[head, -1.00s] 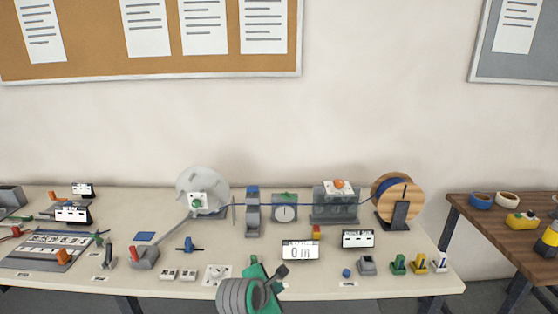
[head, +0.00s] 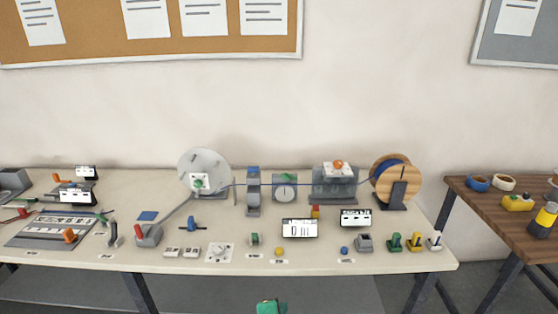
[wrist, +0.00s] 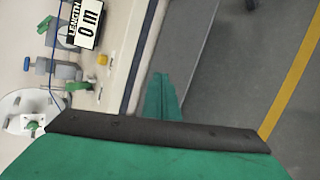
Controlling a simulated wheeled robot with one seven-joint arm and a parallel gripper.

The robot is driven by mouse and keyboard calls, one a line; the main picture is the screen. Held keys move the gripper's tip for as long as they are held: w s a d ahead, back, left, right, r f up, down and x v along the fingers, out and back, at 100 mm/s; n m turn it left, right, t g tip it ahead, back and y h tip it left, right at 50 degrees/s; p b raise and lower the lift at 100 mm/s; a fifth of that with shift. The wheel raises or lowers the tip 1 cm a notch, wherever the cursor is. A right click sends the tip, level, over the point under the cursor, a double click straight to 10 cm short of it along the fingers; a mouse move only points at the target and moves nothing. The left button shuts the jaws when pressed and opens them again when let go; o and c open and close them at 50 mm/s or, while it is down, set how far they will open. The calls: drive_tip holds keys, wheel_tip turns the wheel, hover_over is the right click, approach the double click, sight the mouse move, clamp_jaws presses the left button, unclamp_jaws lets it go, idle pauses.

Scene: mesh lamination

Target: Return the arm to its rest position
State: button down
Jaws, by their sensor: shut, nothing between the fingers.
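My gripper shows as a small green piece (head: 270,307) at the bottom edge of the head view, in front of and below the bench's front edge. In the wrist view its green and black body fills the lower part, and the green fingers (wrist: 162,98) are together with nothing between them. The gripper is clear of the bench (head: 90,260) and touches nothing that I can see. The rest of my arm is out of the head view.
The bench carries a grey disc (head: 204,173), a wooden spool (head: 394,182), a length display (head: 300,228) and several small levers and buttons. A brown side table (head: 490,205) stands at the right. The floor (wrist: 235,80) in front of the bench is clear.

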drive_tip(key=s+f+m+t+y, duration=0.1)
drive_tip(key=s+f+m, duration=0.3)
drive_tip(key=s, duration=0.7)
drive_tip(key=s+f+m+t+y, duration=0.1)
drive_tip(key=s+f+m, duration=0.35)
drive_tip(key=s, duration=0.55)
drive_tip(key=s+r+m+t, duration=0.1)
drive_tip(key=s+r+m, duration=0.2)
drive_tip(key=s, duration=0.3)
drive_tip(key=s+r+m+t, duration=0.1)
drive_tip(key=s+r+m, duration=0.2)
drive_tip(key=s, duration=0.4)
drive_tip(key=s+r+m+t+y, duration=0.1)
drive_tip(key=s+r+m, duration=0.3)
drive_tip(key=s, duration=0.3)
drive_tip(key=shift+a, duration=0.45)
drive_tip(key=shift+w+r, duration=0.1)
